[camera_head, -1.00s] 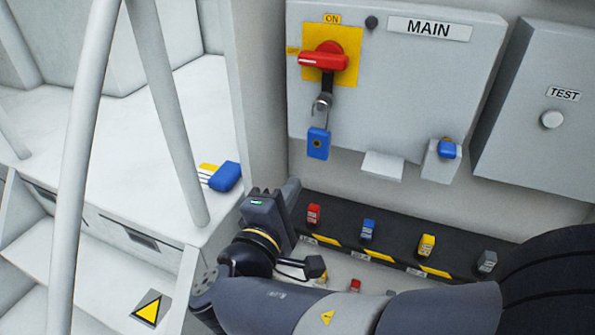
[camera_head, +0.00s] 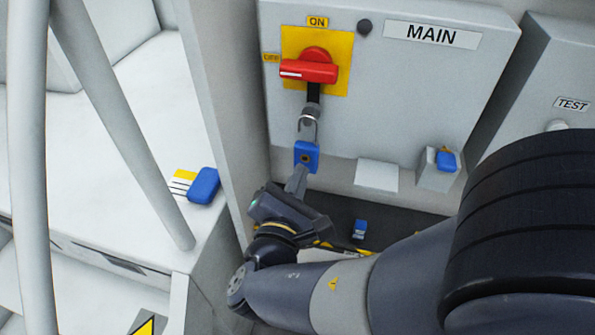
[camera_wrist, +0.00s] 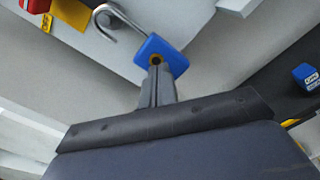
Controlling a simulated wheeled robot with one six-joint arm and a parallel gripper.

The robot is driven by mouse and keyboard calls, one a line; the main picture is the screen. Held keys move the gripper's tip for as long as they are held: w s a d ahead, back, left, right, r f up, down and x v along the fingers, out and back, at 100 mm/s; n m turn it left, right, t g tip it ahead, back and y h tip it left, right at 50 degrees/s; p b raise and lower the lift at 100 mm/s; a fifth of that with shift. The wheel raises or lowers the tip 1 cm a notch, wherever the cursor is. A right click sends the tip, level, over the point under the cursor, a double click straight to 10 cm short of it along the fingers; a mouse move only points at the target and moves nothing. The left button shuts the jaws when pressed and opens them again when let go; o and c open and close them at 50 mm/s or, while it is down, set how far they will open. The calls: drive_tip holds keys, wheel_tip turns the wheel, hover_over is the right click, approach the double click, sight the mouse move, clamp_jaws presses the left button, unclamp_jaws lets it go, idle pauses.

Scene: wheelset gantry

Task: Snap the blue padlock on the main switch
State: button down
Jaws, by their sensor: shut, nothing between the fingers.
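The blue padlock (camera_head: 307,151) hangs by its shackle below the red handle (camera_head: 309,71) of the main switch. The handle lies level, its white-marked end pointing left towards the OFF label. In the wrist view the padlock (camera_wrist: 171,49) is tilted, and its hooked shackle (camera_wrist: 121,22) looks open, with one curved end apart from the body. My gripper (camera_head: 299,176) is shut and empty, just below the padlock. In the wrist view its fingertips (camera_wrist: 157,70) are at the padlock's lower face; whether they touch it I cannot tell.
A small blue object (camera_head: 446,161) sits on a bracket at the box's lower right. A blue item (camera_head: 204,186) with yellow and white tags lies on the left ledge. A pale post (camera_head: 215,100) stands left of the box. My arm hides much of the dark shelf (camera_head: 385,222).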

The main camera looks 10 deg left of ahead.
drive_tip(key=shift+w+d, duration=0.1)
drive_tip(key=shift+w, duration=0.6)
drive_tip(key=shift+w, duration=0.75)
drive_tip(key=s+a+b, duration=0.1)
drive_tip(key=s, duration=1.2)
drive_tip(key=shift+s, duration=0.35)
drive_tip(key=shift+w, duration=0.1)
drive_tip(key=shift+w+d, duration=0.15)
drive_tip(key=shift+w, duration=1.75)
drive_tip(key=shift+w+d, duration=0.15)
drive_tip(key=shift+w, duration=1.7)
drive_tip(key=shift+w+d, duration=0.15)
drive_tip(key=shift+w, duration=1.75)
